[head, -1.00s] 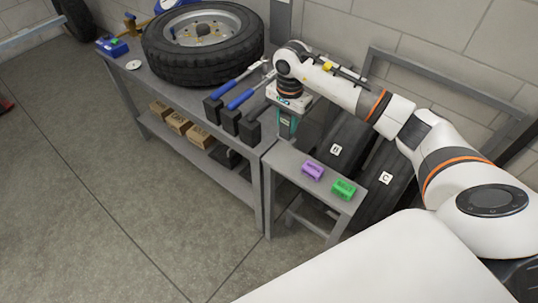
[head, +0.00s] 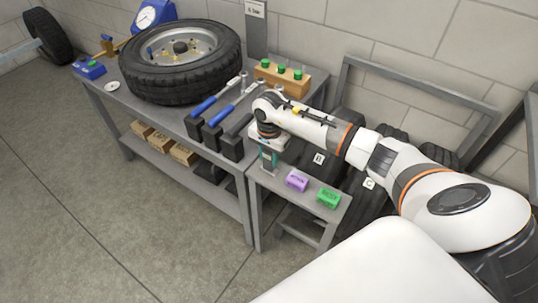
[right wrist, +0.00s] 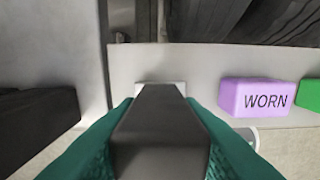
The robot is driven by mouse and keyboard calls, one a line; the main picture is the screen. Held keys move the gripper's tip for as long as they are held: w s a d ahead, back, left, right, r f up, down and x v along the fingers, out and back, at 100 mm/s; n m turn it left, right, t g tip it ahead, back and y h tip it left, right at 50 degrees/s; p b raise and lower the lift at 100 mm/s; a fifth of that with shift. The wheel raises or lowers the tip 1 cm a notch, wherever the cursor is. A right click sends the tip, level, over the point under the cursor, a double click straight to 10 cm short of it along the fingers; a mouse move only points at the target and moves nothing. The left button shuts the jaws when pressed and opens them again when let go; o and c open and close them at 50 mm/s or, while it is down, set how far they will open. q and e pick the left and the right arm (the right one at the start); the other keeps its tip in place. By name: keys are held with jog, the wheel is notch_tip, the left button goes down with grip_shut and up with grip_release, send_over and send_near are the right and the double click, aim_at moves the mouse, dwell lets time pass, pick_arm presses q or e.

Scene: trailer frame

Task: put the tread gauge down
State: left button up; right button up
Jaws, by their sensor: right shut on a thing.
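The tread gauge (right wrist: 160,130) is a dark grey block between the teal fingers in the right wrist view. My right gripper (head: 268,160) is shut on it, pointing down at the left end of the small grey side table (head: 262,182). In the head view the gauge is mostly hidden by the fingers. I cannot tell whether it touches the tabletop. A purple block marked WORN (right wrist: 255,97) sits to the right, apart from the gripper; it also shows in the head view (head: 297,180). My left gripper is not in view.
A green block (head: 328,198) sits right of the purple one. The workbench (head: 190,118) at left carries a wheel (head: 180,62), blue-handled tools (head: 212,102) and a wooden rack (head: 282,78) with green-topped pieces. Tyres marked B and C stand behind the side table.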

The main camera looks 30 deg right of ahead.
jog(key=o, duration=1)
jog(key=shift+f, duration=0.1)
jog(key=shift+c, duration=0.2)
jog(key=shift+r, duration=0.2)
notch_tip(320, 180, up, 12)
